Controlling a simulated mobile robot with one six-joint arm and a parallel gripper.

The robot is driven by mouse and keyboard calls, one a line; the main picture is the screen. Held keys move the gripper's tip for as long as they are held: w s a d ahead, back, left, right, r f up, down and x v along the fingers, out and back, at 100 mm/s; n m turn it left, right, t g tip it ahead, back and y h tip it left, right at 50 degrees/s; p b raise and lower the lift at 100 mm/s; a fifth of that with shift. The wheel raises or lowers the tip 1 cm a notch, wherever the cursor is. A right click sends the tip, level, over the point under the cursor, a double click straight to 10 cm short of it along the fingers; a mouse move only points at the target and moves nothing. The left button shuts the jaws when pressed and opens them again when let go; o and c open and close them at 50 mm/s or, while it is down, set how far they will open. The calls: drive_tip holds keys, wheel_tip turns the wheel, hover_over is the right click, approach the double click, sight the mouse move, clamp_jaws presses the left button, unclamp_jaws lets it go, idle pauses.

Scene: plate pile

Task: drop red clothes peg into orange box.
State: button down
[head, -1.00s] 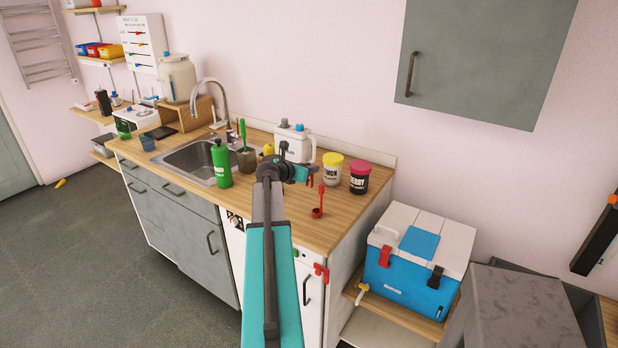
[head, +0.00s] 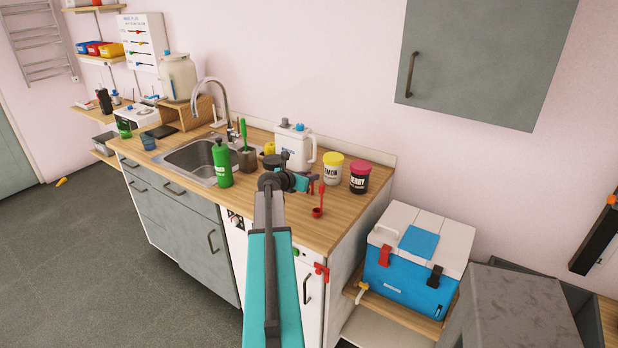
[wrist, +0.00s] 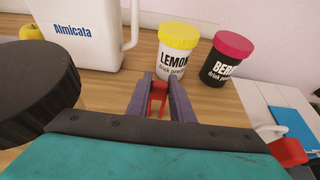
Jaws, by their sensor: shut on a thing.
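The red clothes peg (wrist: 157,98) is between the fingers of my gripper (wrist: 158,84) in the wrist view. My gripper is shut on it, above the wooden counter. In the head view my gripper (head: 314,182) is over the counter's right part, in front of the lemon tub, and the peg is too small to make out clearly. A yellow-orange box (head: 111,51) stands on the upper wall shelf at the far left, beside a red and a blue one.
A lemon tub (head: 333,170), a berry tub (head: 360,177) and a white jug (head: 294,147) stand behind my gripper. A green bottle (head: 221,165) stands by the sink. A blue cooler (head: 410,270) is right of the counter.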

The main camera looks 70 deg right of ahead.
drive_tip(key=c, duration=1.6)
unclamp_jaws()
drive_tip(key=shift+o, duration=0.2)
drive_tip(key=shift+r, duration=0.15)
drive_tip(key=shift+v, duration=0.9)
drive_tip(key=b+v, duration=0.2)
drive_tip(key=v, duration=0.8)
drive_tip(key=shift+a, duration=0.1)
drive_tip(key=shift+c, duration=0.3)
